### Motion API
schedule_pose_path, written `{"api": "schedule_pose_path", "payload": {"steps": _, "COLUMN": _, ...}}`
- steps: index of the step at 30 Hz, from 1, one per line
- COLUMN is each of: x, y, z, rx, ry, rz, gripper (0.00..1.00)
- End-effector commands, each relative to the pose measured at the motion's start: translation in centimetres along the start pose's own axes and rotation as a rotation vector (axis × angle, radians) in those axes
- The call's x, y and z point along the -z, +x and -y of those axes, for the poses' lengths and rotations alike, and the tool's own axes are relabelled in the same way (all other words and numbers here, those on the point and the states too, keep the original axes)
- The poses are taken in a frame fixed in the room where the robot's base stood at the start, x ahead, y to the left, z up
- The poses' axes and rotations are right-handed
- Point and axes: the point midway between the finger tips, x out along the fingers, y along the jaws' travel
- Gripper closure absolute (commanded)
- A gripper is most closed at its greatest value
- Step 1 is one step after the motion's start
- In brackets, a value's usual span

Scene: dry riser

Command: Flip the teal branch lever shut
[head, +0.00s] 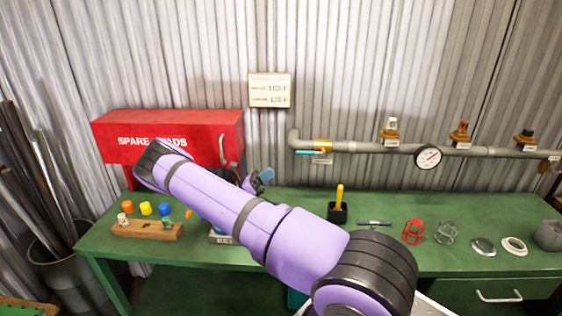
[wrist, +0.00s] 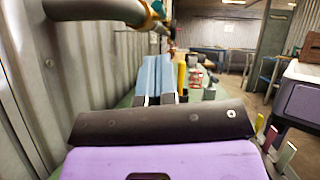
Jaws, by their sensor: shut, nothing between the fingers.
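The teal branch lever (head: 308,152) is on the brass valve (head: 323,145) at the left end of the grey wall pipe. It looks roughly level, along the pipe, with its handle pointing left. My gripper (head: 267,175) is below and left of the lever, apart from it, above the green bench. In the wrist view my gripper (wrist: 157,62) shows two blue fingers together with nothing between them.
The grey pipe (head: 380,148) runs right along the wall with a gauge (head: 428,157). A red cabinet (head: 180,140) is left of my gripper. The green bench (head: 300,205) holds a yellow-handled tool (head: 340,193), a red wire cage (head: 413,231) and a wooden block (head: 147,230).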

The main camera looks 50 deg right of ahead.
Motion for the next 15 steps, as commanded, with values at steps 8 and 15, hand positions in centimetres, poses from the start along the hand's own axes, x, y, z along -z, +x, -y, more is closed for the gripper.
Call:
{"api": "schedule_pose_path", "payload": {"steps": 8, "x": 0.11, "y": -0.14, "z": -0.10, "rx": -0.002, "ry": -0.002, "rz": 0.012, "gripper": 1.00}}
{"api": "schedule_pose_path", "payload": {"steps": 15, "x": 0.07, "y": 0.53, "z": -0.10, "rx": -0.001, "ry": -0.002, "rz": 0.011, "gripper": 1.00}}
